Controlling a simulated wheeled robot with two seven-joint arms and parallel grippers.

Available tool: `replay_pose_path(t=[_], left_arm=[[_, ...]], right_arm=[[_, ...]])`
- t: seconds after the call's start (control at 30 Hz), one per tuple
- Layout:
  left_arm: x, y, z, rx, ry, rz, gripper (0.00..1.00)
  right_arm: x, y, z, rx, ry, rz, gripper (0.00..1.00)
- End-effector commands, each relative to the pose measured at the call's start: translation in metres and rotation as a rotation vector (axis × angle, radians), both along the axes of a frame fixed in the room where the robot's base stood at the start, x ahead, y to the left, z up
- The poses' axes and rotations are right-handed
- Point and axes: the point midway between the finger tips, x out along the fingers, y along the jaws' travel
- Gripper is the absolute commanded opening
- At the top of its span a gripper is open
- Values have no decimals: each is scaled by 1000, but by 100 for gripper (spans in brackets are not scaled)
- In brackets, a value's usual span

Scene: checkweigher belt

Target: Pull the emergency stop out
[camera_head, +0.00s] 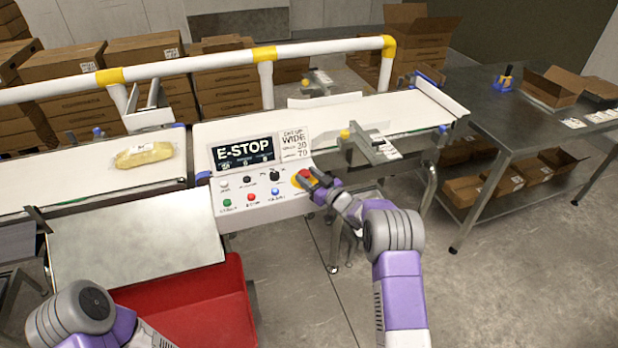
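The emergency stop is a red button on a yellow base (304,177) at the right end of the white control panel (262,209). The panel's dark display (242,153) reads "E-STOP". My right gripper (308,179) is at the button, its dark fingers over the red head and partly hiding it. I cannot tell whether the fingers are closed on it. My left arm shows at the lower left, but its gripper is not visible.
A yellow package (144,154) lies on the left belt. A red bin (196,308) and a sloped metal plate (135,242) stand in front. A white and yellow rail (220,62) runs behind the belts. A steel table (520,118) stands at the right.

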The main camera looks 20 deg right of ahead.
Motion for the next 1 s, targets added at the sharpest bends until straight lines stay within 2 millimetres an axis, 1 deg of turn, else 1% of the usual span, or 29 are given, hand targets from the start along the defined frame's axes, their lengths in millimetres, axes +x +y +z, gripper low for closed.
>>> replay_pose_path(t=[0.03, 0.3, 0.47, 0.6, 0.83, 0.87, 0.9, 1.0], left_arm=[[0, 0, 0, 0, 0, 0, 43], [0, 0, 0, 0, 0, 0, 43], [0, 0, 0, 0, 0, 0, 43], [0, 0, 2, 0, 0, 0, 43], [0, 0, 2, 0, 0, 0, 43], [0, 0, 2, 0, 0, 0, 43], [0, 0, 2, 0, 0, 0, 43], [0, 0, 2, 0, 0, 0, 43]], right_arm=[[0, 0, 0, 0, 0, 0, 40], [0, 0, 0, 0, 0, 0, 0], [0, 0, 2, 0, -1, 0, 0], [0, -1, 14, 2, -4, -1, 0], [1, 0, 15, 1, -7, 1, 0], [1, 0, 16, 1, -7, 1, 47], [1, 0, 16, 1, -7, 1, 53], [0, 0, 15, 1, -5, 1, 66]])
